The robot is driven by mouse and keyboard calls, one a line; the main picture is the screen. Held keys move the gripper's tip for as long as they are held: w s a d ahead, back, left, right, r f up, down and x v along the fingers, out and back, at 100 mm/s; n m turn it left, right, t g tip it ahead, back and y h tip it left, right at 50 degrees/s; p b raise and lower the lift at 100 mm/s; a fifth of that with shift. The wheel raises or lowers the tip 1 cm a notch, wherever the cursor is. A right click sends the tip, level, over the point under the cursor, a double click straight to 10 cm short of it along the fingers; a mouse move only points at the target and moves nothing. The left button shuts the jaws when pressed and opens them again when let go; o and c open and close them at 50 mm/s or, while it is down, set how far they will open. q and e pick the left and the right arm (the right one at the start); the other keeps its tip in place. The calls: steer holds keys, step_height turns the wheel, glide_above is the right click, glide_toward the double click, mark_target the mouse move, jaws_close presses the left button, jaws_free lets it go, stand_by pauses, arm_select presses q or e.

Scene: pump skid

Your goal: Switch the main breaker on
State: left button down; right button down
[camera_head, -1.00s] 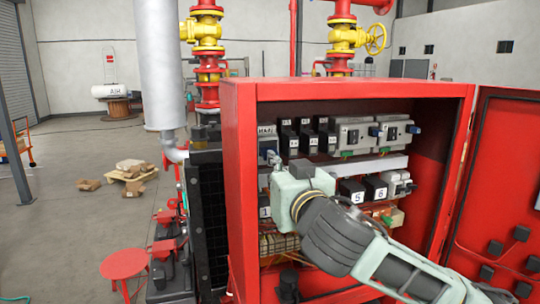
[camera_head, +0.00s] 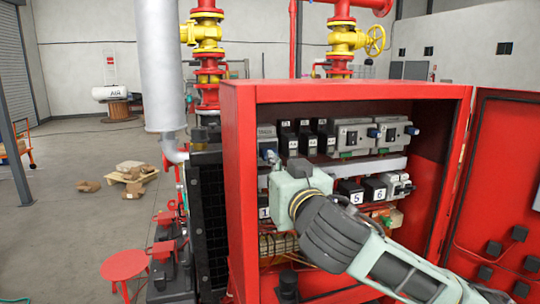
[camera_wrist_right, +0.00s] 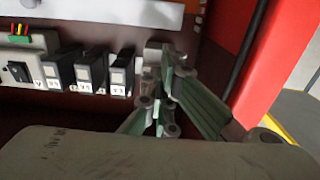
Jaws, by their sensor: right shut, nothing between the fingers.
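The main breaker (camera_head: 267,132), a pale grey unit, is at the left end of the upper row inside the open red cabinet. My right gripper (camera_head: 271,158) is in front of its lower part, close to it, and hides some of it. In the right wrist view, which looks upside down, the shut, empty fingers (camera_wrist_right: 168,62) overlap a pale grey unit (camera_wrist_right: 152,52) beside the black breakers. I cannot tell whether they touch it, and its lever position is not clear. My left gripper is not in view.
Black numbered breakers (camera_head: 307,138) and larger grey switch units (camera_head: 352,136) stand right of the main breaker. The cabinet's left wall (camera_head: 239,190) is close to my right gripper. The open door (camera_head: 505,190) is at the right. A pale duct (camera_head: 365,165) runs below the row.

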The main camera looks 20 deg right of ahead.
steer(key=shift+d+r, duration=0.15)
steer(key=shift+r, duration=0.1)
stand_by(0.4)
steer(key=shift+r+p, duration=0.35)
steer(key=shift+p, duration=0.1)
steer(key=shift+w+r+p, duration=0.1)
steer(key=shift+r+p, duration=0.35)
steer(key=shift+r, duration=0.05)
steer(key=s, duration=0.6)
steer(key=shift+s+f, duration=0.35)
steer(key=shift+f, duration=0.1)
